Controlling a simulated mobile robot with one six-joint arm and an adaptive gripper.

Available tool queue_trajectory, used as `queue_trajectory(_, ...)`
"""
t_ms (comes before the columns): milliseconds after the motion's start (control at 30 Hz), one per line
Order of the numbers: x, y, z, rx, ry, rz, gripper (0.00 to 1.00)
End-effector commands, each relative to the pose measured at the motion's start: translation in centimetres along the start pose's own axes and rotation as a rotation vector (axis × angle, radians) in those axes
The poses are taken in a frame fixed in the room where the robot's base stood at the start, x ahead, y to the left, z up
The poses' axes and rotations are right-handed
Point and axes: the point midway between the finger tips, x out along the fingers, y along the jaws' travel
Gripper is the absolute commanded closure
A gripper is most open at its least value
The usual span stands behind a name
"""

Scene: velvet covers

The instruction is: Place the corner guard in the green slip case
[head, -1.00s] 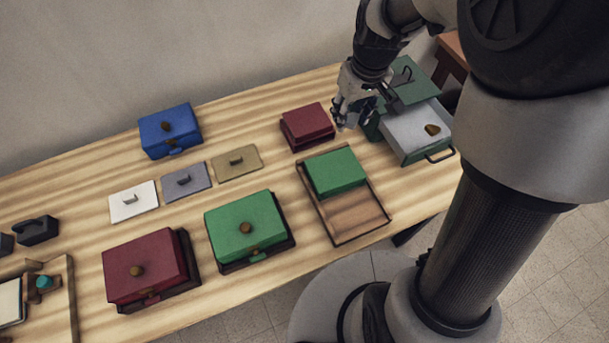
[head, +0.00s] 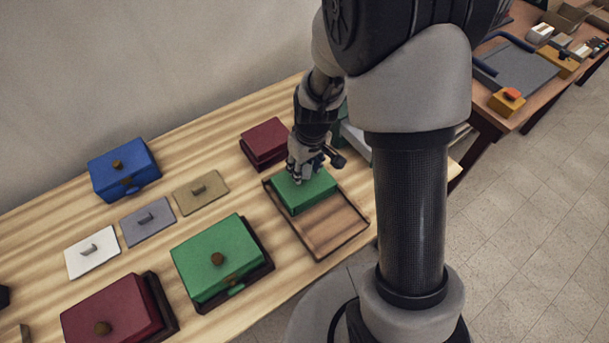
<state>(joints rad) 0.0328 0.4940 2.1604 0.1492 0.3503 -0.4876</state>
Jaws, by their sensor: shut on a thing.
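My gripper (head: 299,176) points down over the back part of a plain green block-shaped piece (head: 306,190). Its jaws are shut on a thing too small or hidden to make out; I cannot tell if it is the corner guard. The green piece sits in the back half of a shallow wooden tray (head: 335,235); the front half is bare. The fingertips overlap the green piece, and I cannot tell whether they touch it. A green box (head: 217,250) with a knob and clasp stands to the left. I cannot tell for sure which green thing is the slip case.
A dark red box (head: 265,140) stands close behind the tray. A blue box (head: 123,168), white (head: 92,252), grey (head: 147,222) and tan (head: 201,192) handled plates, and a large red box (head: 112,315) lie leftward. My arm mostly hides the cabinet with the drawer.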

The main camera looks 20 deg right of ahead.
Motion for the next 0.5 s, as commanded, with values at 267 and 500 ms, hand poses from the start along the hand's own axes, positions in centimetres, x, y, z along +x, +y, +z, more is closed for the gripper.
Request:
queue_trajectory(267, 3.8, 0.0, 0.6, 0.001, -0.002, -0.001, 0.76)
queue_trajectory(500, 3.7, 0.0, 0.6, 0.0, -0.001, 0.0, 0.76)
